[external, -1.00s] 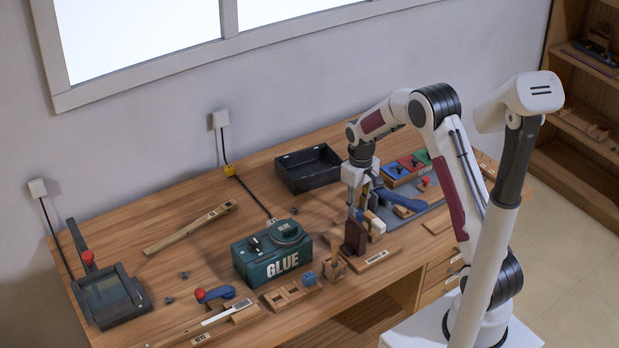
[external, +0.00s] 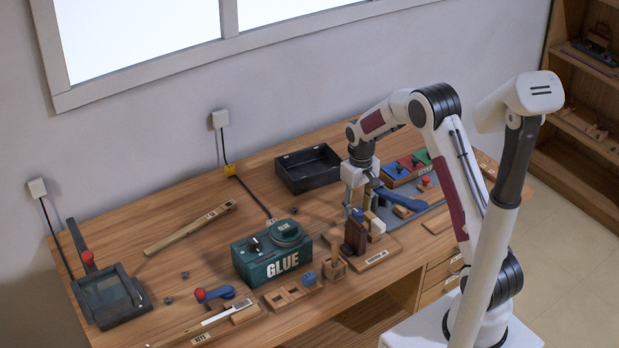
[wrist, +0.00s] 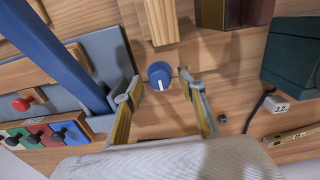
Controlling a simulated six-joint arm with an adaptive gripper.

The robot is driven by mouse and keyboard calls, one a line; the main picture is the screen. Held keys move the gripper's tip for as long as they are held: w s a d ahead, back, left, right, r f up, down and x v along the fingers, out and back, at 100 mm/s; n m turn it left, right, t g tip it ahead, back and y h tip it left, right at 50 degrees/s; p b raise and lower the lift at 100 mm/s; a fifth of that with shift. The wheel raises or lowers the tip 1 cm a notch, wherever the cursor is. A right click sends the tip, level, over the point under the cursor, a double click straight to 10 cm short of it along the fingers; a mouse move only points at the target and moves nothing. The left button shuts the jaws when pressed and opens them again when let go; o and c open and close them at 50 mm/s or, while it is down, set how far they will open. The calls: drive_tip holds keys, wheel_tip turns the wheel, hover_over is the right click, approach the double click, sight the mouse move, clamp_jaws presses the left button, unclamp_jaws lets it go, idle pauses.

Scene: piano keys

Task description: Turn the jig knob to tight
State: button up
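The blue round jig knob (wrist: 159,72) sits between my fingertips in the wrist view. A white mark on it points toward the bottom of that picture. In the external view the blue knob (external: 357,213) shows just below my gripper, by the dark brown block (external: 355,237) of the jig. My gripper (wrist: 160,88) is open, with a gap on each side of the knob and nothing held. In the external view my gripper (external: 360,200) points down above the jig. Any tight or loose lettering is not readable.
The green glue box (external: 272,257) stands left of the jig. A black tray (external: 308,170) lies behind it. A blue lever (wrist: 65,55) and coloured switch panels (wrist: 40,138) lie close by in the wrist view. Bare table lies left of the tray.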

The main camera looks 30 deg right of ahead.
sight(358, 213)
drive_tip(key=shift+r, duration=0.1)
drive_tip(key=shift+r, duration=3.65)
drive_tip(key=s+a+r+t, duration=0.3)
drive_tip(key=s+r, duration=1)
drive_tip(key=r, duration=0.2)
drive_tip(key=s+a+r+t, duration=0.1)
drive_tip(key=s+r+t, duration=0.1)
drive_tip(key=s, duration=1.6)
drive_tip(key=shift+a+r+t, duration=0.2)
drive_tip(key=shift+a+t, duration=0.1)
drive_tip(key=shift+a, duration=0.1)
